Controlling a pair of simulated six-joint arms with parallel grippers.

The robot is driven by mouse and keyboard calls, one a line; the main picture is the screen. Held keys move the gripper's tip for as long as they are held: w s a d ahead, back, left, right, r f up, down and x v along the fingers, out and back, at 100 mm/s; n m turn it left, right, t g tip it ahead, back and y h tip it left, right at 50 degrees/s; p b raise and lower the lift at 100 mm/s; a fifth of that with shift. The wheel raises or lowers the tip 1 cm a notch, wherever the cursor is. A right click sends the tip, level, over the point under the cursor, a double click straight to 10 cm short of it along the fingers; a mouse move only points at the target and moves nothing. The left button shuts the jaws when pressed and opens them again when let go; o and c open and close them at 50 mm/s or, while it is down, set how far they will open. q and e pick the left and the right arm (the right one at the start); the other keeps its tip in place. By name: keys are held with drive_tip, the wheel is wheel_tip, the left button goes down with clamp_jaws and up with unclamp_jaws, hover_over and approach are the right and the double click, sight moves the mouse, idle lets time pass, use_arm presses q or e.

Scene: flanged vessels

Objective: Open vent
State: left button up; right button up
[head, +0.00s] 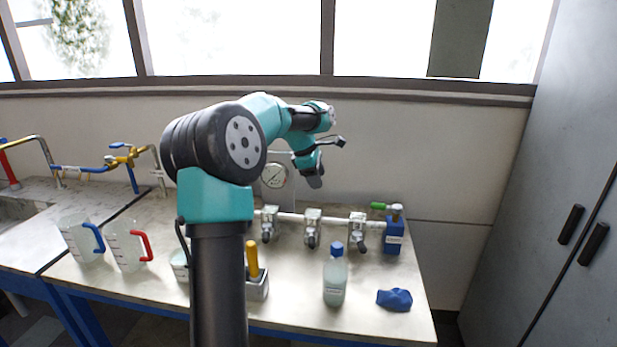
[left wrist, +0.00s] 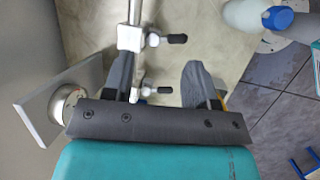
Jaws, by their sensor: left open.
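A metal pipe (head: 290,217) runs along the back of the bench with three valves, a left one (head: 268,224), a middle one (head: 312,228) and a right one (head: 357,232). At its right end stands a blue block (head: 393,236) with a green-handled valve (head: 379,206). I cannot tell which one is the vent. My left gripper (head: 314,178) is above the pipe, pointing down. In the left wrist view its fingers (left wrist: 160,82) are apart and empty; the pipe and a black valve handle (left wrist: 163,90) show between them. Another black handle (left wrist: 177,38) lies ahead. My right gripper is not seen.
A pressure gauge (head: 275,175) stands on a panel behind the pipe. A blue-capped bottle (head: 335,280) and a blue cloth-like item (head: 394,299) are at the front right. Two jugs, with blue (head: 80,240) and red (head: 125,246) handles, stand left. A grey cabinet (head: 550,180) is at right.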

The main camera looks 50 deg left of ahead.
use_arm(q)
drive_tip(key=shift+c, duration=0.3)
drive_tip(key=shift+w, duration=0.1)
drive_tip(key=shift+c, duration=0.7)
drive_tip(key=shift+w+d+f+m, duration=0.1)
drive_tip(key=shift+w+d+m, duration=0.15)
drive_tip(key=shift+m, duration=0.15)
drive_tip(key=shift+c, duration=0.7)
drive_tip(key=w+d+m, duration=0.1)
drive_tip(key=w+m, duration=0.1)
drive_tip(key=w+d+m+g+y, duration=0.1)
drive_tip(key=w+d+m, duration=0.1)
drive_tip(key=m, duration=0.1)
drive_tip(key=w+d+f+m, duration=0.1)
drive_tip(key=w+d+m, duration=0.1)
drive_tip(key=m, duration=0.1)
drive_tip(key=shift+d, duration=0.25)
drive_tip(key=c, duration=0.6)
drive_tip(key=w+d+m, duration=0.2)
drive_tip(key=m, duration=0.1)
drive_tip(key=w+d+m+y, duration=0.1)
drive_tip(key=w+d+m, duration=0.1)
drive_tip(key=d+m, duration=0.1)
drive_tip(key=w+d+m+y, duration=0.1)
drive_tip(key=w+d+m, duration=0.1)
drive_tip(key=w+m, duration=0.1)
drive_tip(key=shift+d+r+m+g, duration=0.1)
drive_tip(key=shift+d+m+g, duration=0.25)
drive_tip(key=shift+m, duration=0.15)
clamp_jaws()
